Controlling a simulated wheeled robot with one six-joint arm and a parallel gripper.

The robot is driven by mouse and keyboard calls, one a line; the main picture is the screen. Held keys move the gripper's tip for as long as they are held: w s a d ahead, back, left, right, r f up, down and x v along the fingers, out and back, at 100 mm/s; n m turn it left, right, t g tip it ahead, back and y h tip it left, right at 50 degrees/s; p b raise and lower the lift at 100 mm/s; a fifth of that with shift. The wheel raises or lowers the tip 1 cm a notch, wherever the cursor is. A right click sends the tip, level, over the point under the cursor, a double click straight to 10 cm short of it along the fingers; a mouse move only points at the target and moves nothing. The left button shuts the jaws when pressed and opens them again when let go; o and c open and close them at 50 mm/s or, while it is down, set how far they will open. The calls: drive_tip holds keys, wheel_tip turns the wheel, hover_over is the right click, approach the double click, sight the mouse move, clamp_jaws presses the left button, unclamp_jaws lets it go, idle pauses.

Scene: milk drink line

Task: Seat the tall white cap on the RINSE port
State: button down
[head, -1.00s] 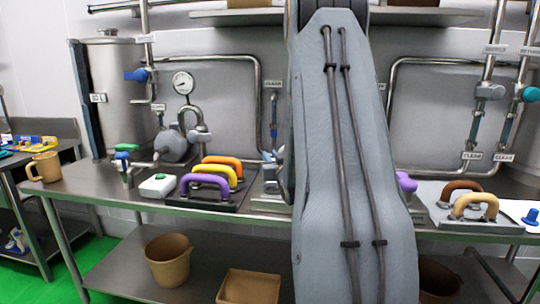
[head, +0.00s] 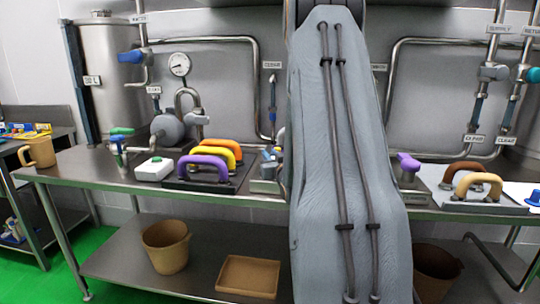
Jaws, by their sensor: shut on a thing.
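My grey arm (head: 345,170) stands upright through the middle of the head view and covers the central part of the bench. My gripper is hidden, so its hold is not seen. I see neither a tall white cap nor a port that I can read as RINSE; both may lie behind my arm. The steel bench (head: 100,177) runs across the view on both sides of the arm. A purple-handled fitting (head: 408,163) shows just right of the arm.
Left of the arm stand purple, yellow and orange handles (head: 203,168), a white box with a green button (head: 154,169) and a tan mug (head: 38,152). Right are brown and tan handles (head: 478,184). A bucket (head: 166,248) and tray (head: 248,277) sit on the lower shelf.

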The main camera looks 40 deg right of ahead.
drive_tip(key=c, duration=1.5)
unclamp_jaws()
drive_tip(key=shift+c, duration=0.2)
drive_tip(key=b+v, duration=0.1)
drive_tip(key=v, duration=0.6)
drive_tip(key=shift+s+a, duration=0.1)
drive_tip(key=shift+s, duration=0.3)
